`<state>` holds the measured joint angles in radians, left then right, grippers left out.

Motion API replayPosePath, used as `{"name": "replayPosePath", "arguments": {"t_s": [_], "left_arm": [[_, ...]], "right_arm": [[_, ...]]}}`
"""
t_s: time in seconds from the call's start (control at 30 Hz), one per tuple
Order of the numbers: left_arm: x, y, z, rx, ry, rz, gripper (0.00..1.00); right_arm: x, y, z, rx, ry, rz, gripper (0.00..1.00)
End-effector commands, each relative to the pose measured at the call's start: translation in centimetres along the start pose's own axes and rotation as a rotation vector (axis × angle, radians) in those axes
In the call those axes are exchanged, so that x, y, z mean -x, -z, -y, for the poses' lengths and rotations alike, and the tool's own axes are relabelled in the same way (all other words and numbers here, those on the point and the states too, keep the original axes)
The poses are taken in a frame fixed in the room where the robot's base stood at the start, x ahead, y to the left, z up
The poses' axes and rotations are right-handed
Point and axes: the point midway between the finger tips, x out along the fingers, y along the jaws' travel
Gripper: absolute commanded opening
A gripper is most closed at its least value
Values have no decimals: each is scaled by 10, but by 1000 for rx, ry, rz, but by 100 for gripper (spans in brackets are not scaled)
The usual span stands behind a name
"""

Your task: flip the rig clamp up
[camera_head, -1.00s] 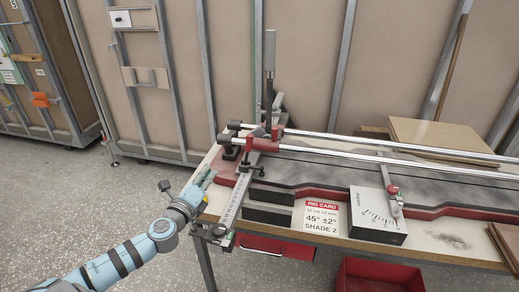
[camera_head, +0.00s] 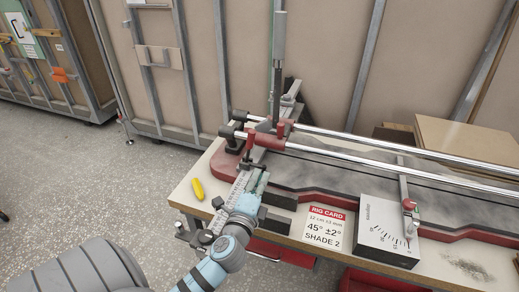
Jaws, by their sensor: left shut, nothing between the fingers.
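A small clamp with a red handle (camera_head: 249,143) sits on the metal ruled arm of the rig (camera_head: 222,160). The red handle looks upright, with a dark foot at its lower end. My left gripper (camera_head: 259,178) is shut and empty over the ruled arm, just in front of the clamp. I cannot tell whether the fingertips touch it. The gripper hides part of the ruled arm. My right gripper is not in view.
A yellow item (camera_head: 197,190) lies on the table's left corner. Two steel rails (camera_head: 390,148) cross behind. A red bin (camera_head: 372,282) is below the front edge.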

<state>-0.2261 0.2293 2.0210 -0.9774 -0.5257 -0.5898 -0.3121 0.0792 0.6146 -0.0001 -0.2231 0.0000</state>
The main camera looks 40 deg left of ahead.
Motion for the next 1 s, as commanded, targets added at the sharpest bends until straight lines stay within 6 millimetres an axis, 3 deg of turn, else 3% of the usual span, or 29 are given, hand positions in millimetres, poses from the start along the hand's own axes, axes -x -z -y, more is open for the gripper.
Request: {"name": "replayPosePath", "arguments": {"t_s": [0.17, 0.53, 0.73, 1.0], "left_arm": [[-21, 0, 2, 0, 2, -1, 0], [-100, 1, 1, -1, 2, -1, 0], [-106, -30, 1, -5, 1, -2, 0], [-108, -38, 1, 0, 1, -3, 0]], "right_arm": [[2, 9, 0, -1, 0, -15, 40], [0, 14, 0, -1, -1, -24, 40], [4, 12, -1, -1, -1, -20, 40], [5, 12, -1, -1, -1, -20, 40]]}}
